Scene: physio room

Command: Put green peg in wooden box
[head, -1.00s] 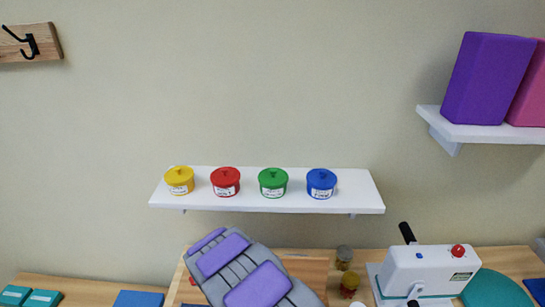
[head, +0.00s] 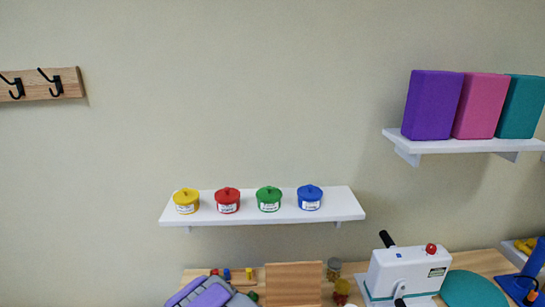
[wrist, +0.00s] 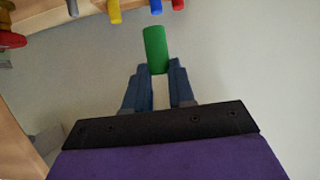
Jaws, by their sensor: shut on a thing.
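The green peg (wrist: 155,50) is upright in the wrist view, its lower end between the two blue-grey fingers of my gripper (wrist: 159,82). My gripper is shut on it. In the head view a small green bit (head: 253,296) shows beside my purple and grey arm; I cannot tell whether it is this peg. A square wooden piece (head: 293,284), seemingly the wooden box, stands right of my arm at the bottom edge. Its inside is not clear to me.
Several coloured pegs (head: 227,274) are behind my arm. Small jars (head: 334,269) and a white machine (head: 405,272) stand to the right. A white shelf (head: 345,207) with lidded pots hangs above. The wall between is bare.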

